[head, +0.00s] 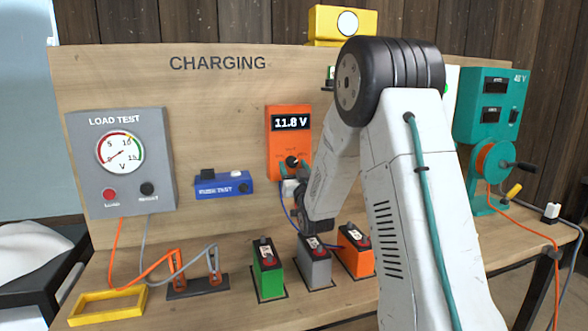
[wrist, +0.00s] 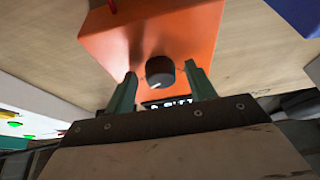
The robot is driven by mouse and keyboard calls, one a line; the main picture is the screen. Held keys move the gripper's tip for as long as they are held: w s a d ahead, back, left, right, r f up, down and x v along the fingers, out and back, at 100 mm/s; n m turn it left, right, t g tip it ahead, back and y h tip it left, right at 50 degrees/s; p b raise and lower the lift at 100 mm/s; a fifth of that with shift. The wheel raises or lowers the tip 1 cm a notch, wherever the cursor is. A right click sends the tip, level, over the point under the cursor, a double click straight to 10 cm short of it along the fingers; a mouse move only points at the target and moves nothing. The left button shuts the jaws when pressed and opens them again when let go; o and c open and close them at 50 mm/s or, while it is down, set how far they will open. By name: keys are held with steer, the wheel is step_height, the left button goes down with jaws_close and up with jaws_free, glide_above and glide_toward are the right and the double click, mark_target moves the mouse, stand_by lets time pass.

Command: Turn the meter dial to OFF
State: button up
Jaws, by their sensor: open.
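The orange meter (head: 289,142) on the upright board reads 11.8 V. Its black round dial (head: 291,161) sits below the display. In the wrist view the orange face fills the upper middle, and the dial (wrist: 160,73) shows a white pointer mark toward the picture's lower left. My gripper (wrist: 161,71) is open, with one green finger on each side of the dial in the picture; I cannot tell whether either touches it. The display (wrist: 172,103) is partly hidden behind the gripper. In the head view my arm hides most of the gripper.
Green (head: 268,273), grey (head: 315,265) and orange (head: 355,252) batteries stand on the bench below the meter. A blue tester (head: 223,185) and a grey load-test box (head: 121,160) are to the left. A teal winch unit (head: 492,110) is at the right.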

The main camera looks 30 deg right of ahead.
steer(key=c, duration=1)
